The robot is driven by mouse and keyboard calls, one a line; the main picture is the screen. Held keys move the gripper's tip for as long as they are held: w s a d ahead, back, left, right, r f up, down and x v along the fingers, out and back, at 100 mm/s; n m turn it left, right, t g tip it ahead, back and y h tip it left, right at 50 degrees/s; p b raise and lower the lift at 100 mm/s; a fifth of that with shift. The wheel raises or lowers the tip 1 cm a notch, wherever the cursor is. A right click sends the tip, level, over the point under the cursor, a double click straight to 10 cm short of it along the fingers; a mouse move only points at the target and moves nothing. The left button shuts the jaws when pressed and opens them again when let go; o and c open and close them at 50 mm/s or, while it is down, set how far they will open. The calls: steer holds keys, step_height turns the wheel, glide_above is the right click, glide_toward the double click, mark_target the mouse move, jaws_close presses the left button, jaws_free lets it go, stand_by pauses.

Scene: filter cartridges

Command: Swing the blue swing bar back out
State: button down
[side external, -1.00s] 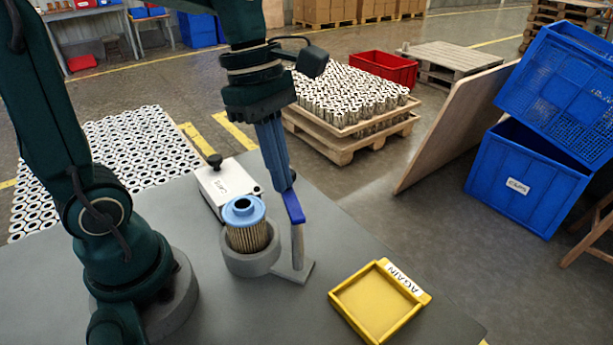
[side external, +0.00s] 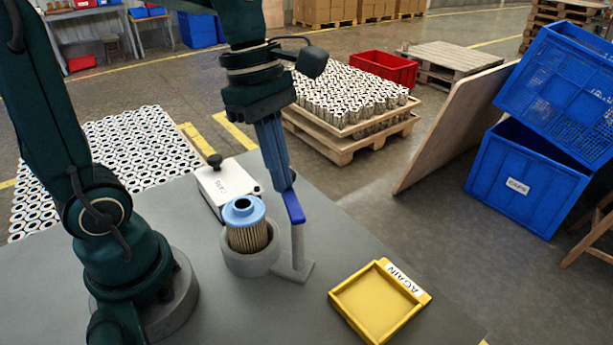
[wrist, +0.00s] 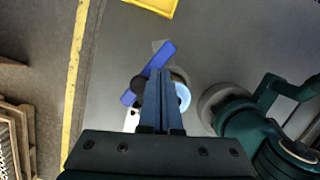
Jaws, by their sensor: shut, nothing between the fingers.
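The blue swing bar (side external: 294,206) sits on top of a grey post (side external: 298,247) beside the filter cartridge. In the wrist view the bar (wrist: 160,58) slants from upper right to lower left, beside the cartridge's blue cap (wrist: 183,97) rather than across it. The cartridge (side external: 246,236) stands upright in a round grey holder (side external: 250,264). My gripper (side external: 287,187) is shut and empty, pointing down at the bar. Its fingertips (wrist: 160,74) overlap the bar in the wrist view; I cannot tell whether they touch it.
A white box with a black knob (side external: 227,184) stands behind the cartridge. A yellow tray labelled AGAIN (side external: 335,300) lies at the front right. The grey table (side external: 220,315) is clear in front of the holder. Blue crates (side external: 520,185) and a leaning board stand beyond the table.

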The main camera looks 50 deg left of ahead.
steer(key=shift+a, duration=0.1)
steer(key=s+a, duration=0.2)
steer(key=a, duration=0.1)
steer(key=shift+r, duration=0.4)
steer(key=s+a+r+n+t+y, duration=0.15)
steer(key=s+a+r+n, duration=0.3)
steer(key=r+n, duration=0.45)
steer(key=shift+t+h, duration=0.35)
steer(key=shift+t, duration=0.1)
steer(key=x, duration=1)
steer(key=shift+s+d, duration=0.25)
steer(key=shift+d, duration=0.15)
steer(key=shift+w+d, duration=0.35)
steer(key=shift+w, duration=0.4)
steer(key=shift+w+d+f, duration=0.1)
steer(key=shift+w+d, duration=0.15)
steer(key=shift+w, duration=0.3)
steer(key=shift+w+d+f, duration=0.1)
steer(key=shift+w+d, duration=0.2)
steer(key=shift+w, duration=0.2)
